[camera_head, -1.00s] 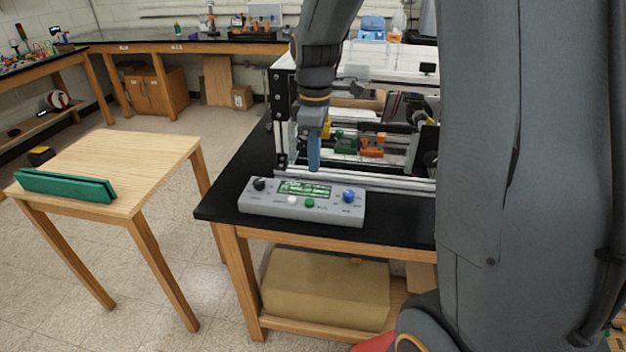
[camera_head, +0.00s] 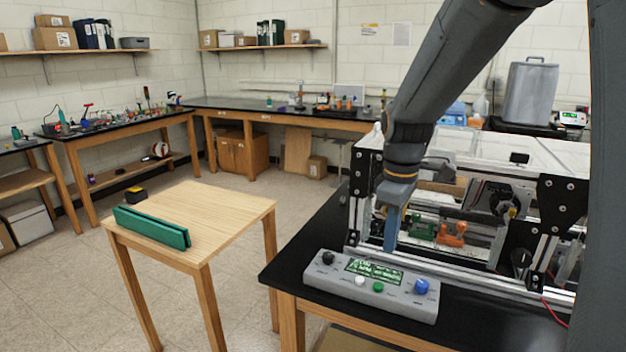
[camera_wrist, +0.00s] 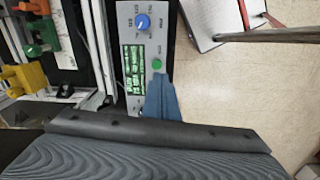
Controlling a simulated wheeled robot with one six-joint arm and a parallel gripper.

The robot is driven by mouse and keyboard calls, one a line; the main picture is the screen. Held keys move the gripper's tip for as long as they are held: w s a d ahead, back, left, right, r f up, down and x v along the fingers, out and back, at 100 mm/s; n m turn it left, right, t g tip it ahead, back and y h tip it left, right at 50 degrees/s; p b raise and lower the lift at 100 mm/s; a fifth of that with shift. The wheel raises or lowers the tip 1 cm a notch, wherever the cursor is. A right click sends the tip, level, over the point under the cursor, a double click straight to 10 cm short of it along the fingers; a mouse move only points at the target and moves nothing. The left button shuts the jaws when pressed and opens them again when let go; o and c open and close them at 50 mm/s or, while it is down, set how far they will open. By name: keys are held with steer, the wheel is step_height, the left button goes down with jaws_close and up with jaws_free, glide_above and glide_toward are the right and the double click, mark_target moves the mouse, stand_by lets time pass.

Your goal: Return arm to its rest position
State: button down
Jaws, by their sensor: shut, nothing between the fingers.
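My gripper (camera_head: 391,230) hangs from my arm, pointing down, above the back edge of the grey control box. Its blue fingers are together with nothing between them. The gripper also shows in the wrist view (camera_wrist: 161,95), where its tips appear beside the box's green button. The control box (camera_head: 325,276) has a lit green display, a black knob, a blue knob, and white and green buttons. It lies on the black bench top (camera_head: 305,243) in front of the extrusion frame (camera_head: 360,190). Whether the fingers touch the box cannot be told.
A light wooden table (camera_head: 215,210) with a green bar (camera_head: 150,228) and a small black-and-yellow object (camera_head: 135,194) stands to the left. Orange (camera_head: 452,234) and green (camera_head: 423,232) parts sit inside the frame. Open floor lies left of the bench.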

steer(key=s+a+f+m+t+b, duration=0.1)
steer(key=s+a+f+m+b, duration=0.1)
steer(key=s+f+m, duration=0.8)
steer(key=s+f+b, duration=0.1)
steer(key=s, duration=0.2)
steer(key=shift+a+m, duration=0.25)
steer(key=shift+m, duration=0.05)
stand_by(0.3)
step_height(320, 180, up, 13)
steer(key=s+t+p, duration=0.1)
steer(key=p, duration=1)
steer(key=shift+p, duration=0.4)
